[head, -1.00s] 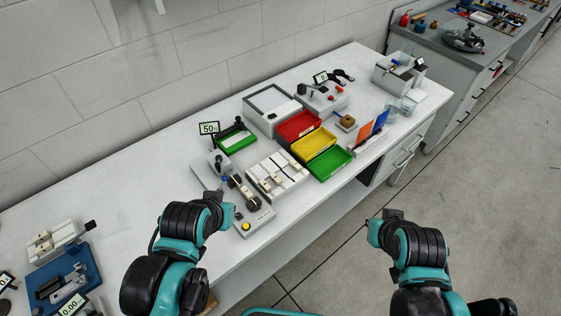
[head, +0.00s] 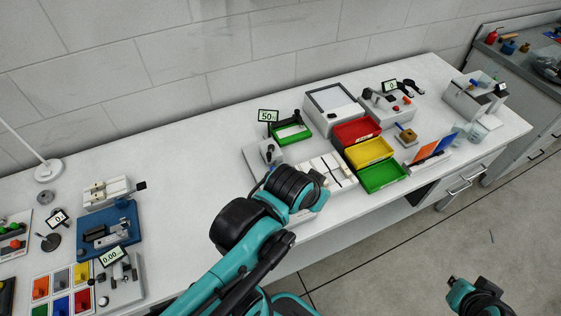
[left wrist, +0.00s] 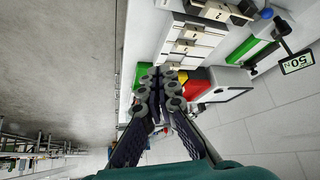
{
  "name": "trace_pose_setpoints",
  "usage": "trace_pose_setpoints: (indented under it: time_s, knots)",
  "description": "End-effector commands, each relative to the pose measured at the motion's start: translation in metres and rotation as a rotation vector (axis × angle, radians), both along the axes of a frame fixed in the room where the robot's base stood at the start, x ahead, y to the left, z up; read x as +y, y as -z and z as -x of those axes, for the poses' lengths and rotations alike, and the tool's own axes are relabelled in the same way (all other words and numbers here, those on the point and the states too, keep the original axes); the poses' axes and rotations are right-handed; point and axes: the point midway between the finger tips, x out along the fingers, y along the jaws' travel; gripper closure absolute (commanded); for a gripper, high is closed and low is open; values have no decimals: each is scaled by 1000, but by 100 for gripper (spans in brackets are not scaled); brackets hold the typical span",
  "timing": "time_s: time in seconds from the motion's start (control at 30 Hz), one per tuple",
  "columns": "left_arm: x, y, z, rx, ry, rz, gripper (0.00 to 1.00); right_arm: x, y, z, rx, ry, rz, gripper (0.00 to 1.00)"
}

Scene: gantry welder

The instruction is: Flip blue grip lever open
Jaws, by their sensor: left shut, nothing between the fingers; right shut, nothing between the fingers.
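A small blue grip (left wrist: 267,13) shows at the top right of the left wrist view, beside a dark knob, at the end of the white fixture. I cannot tell its lever's angle. In the head view my left arm covers that spot, beside the grey device (head: 254,160). My left gripper (left wrist: 160,76) is shut and empty, pointing toward the bench front, apart from the grip. In the head view the left arm's wrist hides it. My right gripper (head: 456,291) is small at the bottom right edge, over the floor, shut and far from the bench objects.
Red (head: 357,131), yellow (head: 369,153) and green (head: 382,176) bins stand right of the white slotted fixture (head: 335,172). A green tray with a 50 display (head: 268,116) is behind. A blue-based device (head: 110,236) sits left. Bare bench lies between.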

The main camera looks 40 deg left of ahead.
Motion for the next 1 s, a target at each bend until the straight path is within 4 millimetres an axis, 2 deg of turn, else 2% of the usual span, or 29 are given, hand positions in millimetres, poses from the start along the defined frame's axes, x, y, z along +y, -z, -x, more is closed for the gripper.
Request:
trace_pose_setpoints:
  time_s: [0.17,0.3,0.5,0.6,0.8,1.0]
  knots:
    - [28,-22,-28,108,28,-65,100,0,-19,0,0,0,0,100]
    - [66,-29,-57,244,80,-119,100,0,-36,0,0,0,0,100]
    - [124,-17,-90,430,168,-149,100,0,-56,0,0,0,0,100]
    - [147,-6,-99,495,206,-145,100,0,-63,0,0,0,0,100]
    - [171,10,-105,564,252,-135,100,0,-69,0,0,0,0,100]
    - [174,13,-106,575,261,-133,100,0,-69,0,0,0,0,100]
